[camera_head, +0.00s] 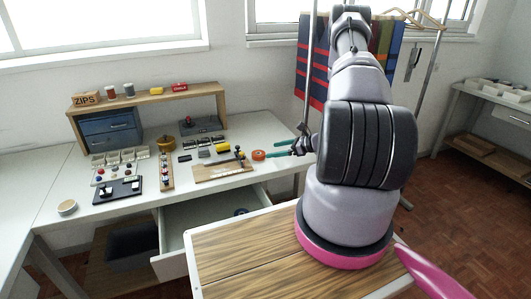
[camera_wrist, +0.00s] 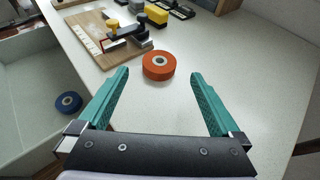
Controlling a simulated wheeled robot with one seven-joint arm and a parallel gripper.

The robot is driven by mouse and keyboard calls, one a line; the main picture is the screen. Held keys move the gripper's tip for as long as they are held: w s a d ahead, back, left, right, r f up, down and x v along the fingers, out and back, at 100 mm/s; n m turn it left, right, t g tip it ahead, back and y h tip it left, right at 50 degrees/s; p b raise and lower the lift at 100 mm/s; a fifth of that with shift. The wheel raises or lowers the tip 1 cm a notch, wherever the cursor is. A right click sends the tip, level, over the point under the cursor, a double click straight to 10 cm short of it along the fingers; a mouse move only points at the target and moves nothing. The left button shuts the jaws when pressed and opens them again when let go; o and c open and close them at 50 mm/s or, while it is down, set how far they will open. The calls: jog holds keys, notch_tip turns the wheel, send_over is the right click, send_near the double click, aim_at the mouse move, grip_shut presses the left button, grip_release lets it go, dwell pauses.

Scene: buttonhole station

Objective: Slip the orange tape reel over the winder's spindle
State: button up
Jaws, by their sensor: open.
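The orange tape reel (camera_head: 259,155) lies flat on the white table near its right end. My gripper (camera_head: 281,149) is open and empty, to the right of the reel in the head view. In the wrist view its teal fingers (camera_wrist: 160,75) are spread wider than the reel, not touching it.
A blue reel (camera_wrist: 68,102) lies in the open drawer (camera_head: 205,220) below the table edge. Grey, black and yellow blocks stand close behind the board. A shelf (camera_head: 150,98) with blue drawers is at the back left. The table right of the reel is clear.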

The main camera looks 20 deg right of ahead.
jog(key=v, duration=0.4)
jog(key=shift+s+d+r, duration=0.1)
jog(key=shift+s, duration=0.05)
jog(key=s+a+r+n+g, duration=0.2)
jog(key=a+r+n, duration=0.2)
jog(key=r, duration=0.5)
jog(key=s+a+r+n+g, duration=0.2)
jog(key=a+r+n, duration=0.25)
jog(key=r, duration=0.45)
jog(key=s+a+r+n+g, duration=0.15)
jog(key=a+r+n, duration=0.3)
jog(key=r, duration=0.55)
jog(key=s+a+r+n+t+h, duration=0.1)
jog(key=s+r+n+h, duration=0.3)
jog(key=s+r, duration=0.4)
jog(key=s+a+r+n+t+h, duration=0.2)
jog(key=s+a+r+n+h, duration=0.1)
jog(key=s+r, duration=0.6)
jog(key=s+n+h, duration=0.1)
jog(key=s+n, duration=0.1)
jog(key=shift+s+n, duration=0.3)
jog(key=shift+s, duration=0.05)
jog(key=shift+a+r, duration=0.15)
